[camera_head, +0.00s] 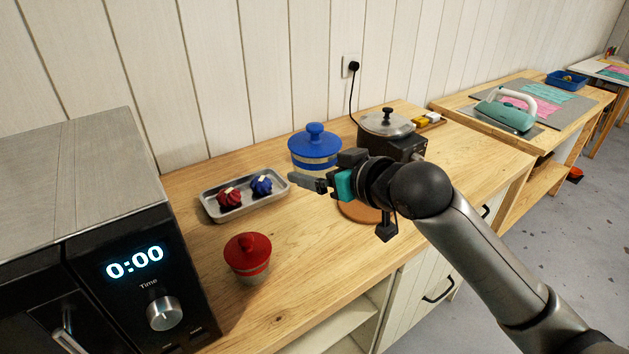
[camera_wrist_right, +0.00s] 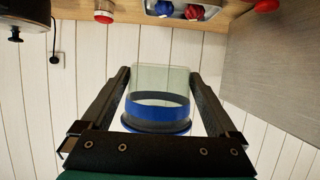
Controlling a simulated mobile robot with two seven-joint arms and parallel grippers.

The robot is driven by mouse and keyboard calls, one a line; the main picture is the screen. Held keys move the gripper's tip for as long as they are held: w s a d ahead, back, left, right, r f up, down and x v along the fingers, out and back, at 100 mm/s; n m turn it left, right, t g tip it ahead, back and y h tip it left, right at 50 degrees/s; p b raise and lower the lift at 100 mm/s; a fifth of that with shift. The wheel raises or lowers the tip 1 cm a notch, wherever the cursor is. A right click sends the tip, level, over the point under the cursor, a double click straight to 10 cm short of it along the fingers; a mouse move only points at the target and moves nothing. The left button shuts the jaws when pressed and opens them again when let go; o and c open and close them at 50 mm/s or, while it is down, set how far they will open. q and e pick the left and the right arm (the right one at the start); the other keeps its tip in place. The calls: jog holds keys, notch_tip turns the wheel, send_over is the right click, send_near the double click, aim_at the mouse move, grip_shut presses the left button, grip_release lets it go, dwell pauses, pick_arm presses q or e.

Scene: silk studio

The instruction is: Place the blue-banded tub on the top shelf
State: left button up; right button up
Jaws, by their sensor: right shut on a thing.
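The blue-banded tub (camera_head: 315,150) has a knobbed blue lid and clear walls. My right gripper (camera_head: 308,182) is shut on it and holds it upright in the air above the counter, near the plank wall. In the upside-down right wrist view the tub (camera_wrist_right: 160,80) sits between the two fingers (camera_wrist_right: 158,105), with its blue band and lid toward the palm side of the picture. An open shelf compartment (camera_head: 340,335) shows under the counter; I cannot tell whether it is the top shelf. My left gripper is not in view.
A microwave (camera_head: 160,265) stands at left. A red-lidded tub (camera_head: 248,257), a metal tray (camera_head: 205,203) with red and blue bundles, and a dark cooker with a metal lid (camera_head: 387,123) stand on the counter (camera_head: 300,270). A brown disc (camera_head: 358,212) is partly hidden by my gripper.

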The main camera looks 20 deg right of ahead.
aim_at(321, 147)
jog(key=shift+s+a+r, duration=0.1)
jog(key=shift+a+r, duration=0.05)
jog(key=shift+r, duration=0.3)
jog(key=shift+s+a+r, duration=0.1)
jog(key=shift+r, duration=0.35)
jog(key=s+r+m+h, duration=0.1)
jog(key=s+r+m+h+b, duration=0.1)
jog(key=s+r+m+h, duration=0.1)
jog(key=r, duration=0.1)
jog(key=shift+d+r+t+h, duration=0.1)
jog(key=shift+d+t+h, duration=0.2)
jog(key=shift+d+t, duration=0.1)
jog(key=shift+s+d+r+m+h+b, duration=0.25)
jog(key=shift+s+r+m+h+b, duration=0.1)
jog(key=shift+s+m+h, duration=0.15)
